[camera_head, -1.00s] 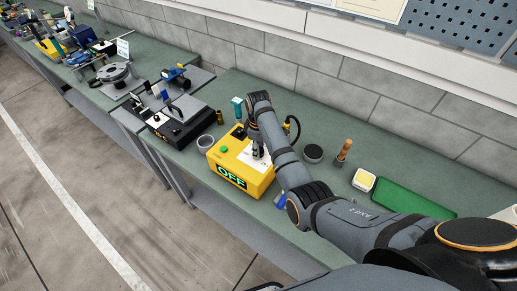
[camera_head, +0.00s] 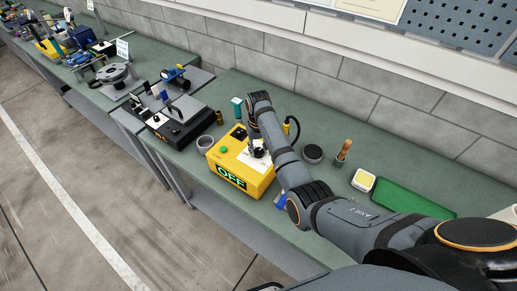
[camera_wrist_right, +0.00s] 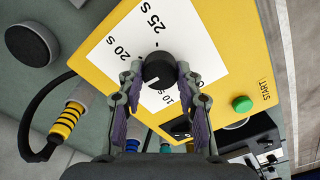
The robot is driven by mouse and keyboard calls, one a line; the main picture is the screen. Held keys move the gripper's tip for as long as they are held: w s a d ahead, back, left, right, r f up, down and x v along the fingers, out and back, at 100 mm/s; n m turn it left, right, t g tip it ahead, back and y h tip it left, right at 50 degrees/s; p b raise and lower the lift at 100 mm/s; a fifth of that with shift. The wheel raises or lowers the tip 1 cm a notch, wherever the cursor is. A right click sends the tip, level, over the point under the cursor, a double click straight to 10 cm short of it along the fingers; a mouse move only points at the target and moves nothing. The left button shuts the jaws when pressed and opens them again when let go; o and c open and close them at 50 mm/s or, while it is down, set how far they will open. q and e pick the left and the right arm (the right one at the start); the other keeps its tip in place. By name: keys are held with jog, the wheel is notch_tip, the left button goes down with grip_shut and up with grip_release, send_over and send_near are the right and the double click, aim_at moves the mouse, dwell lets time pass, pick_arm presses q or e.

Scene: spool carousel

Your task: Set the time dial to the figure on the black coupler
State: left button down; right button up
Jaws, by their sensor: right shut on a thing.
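The yellow box (camera_head: 229,167) stands on the green bench, with OFF lit on its front. The black time dial (camera_wrist_right: 159,69) sits on its white scale sheet (camera_wrist_right: 193,40). In the right wrist view 25 S and 20 S are readable; the other figures are partly hidden. I cannot tell which figure the dial points to. My right gripper (camera_wrist_right: 160,77) is shut on the dial, one finger on each side; its arm partly covers the box in the head view. I cannot pick out the black coupler or read its figure. My left gripper is out of view.
A green START button (camera_wrist_right: 242,104) is on the box. A yellow-ringed plug (camera_wrist_right: 65,121) with a black cable is beside it.

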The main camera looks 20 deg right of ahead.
aim_at(259, 150)
jog(key=m, duration=0.5)
jog(key=shift+m, duration=0.3)
jog(key=m, duration=0.4)
jog(key=shift+d+m, duration=0.15)
jog(key=shift+m, duration=0.55)
jog(key=o, duration=1.2)
jog(key=shift+c, duration=0.2)
notch_tip(259, 150, up, 8)
jog(key=shift+f, duration=0.25)
